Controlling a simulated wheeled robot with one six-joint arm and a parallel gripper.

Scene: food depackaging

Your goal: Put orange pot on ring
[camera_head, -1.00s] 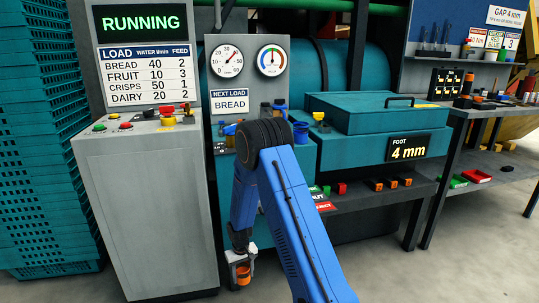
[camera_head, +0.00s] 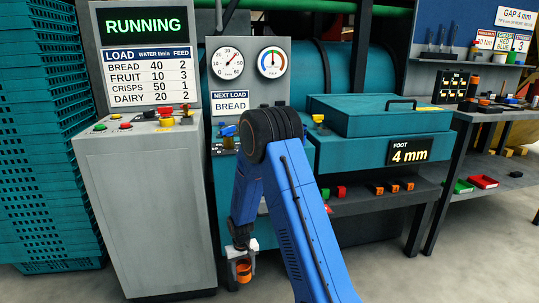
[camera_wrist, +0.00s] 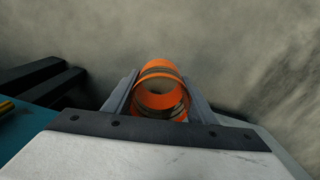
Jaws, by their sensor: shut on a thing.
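The orange pot (camera_wrist: 160,92) is between the two fingers of my gripper (camera_wrist: 160,105) in the wrist view, its round open mouth facing the camera. In the head view my gripper (camera_head: 240,262) hangs low in front of the teal machine and is shut on the orange pot (camera_head: 243,273). The pot is in the air above the grey floor. I cannot make out the ring in either view.
A grey control cabinet (camera_head: 145,210) stands close to the left of my gripper. Stacked teal crates (camera_head: 40,150) are at far left. A shelf (camera_head: 385,200) with small coloured blocks and a workbench (camera_head: 490,110) are at right. Grey floor (camera_head: 420,275) is open at lower right.

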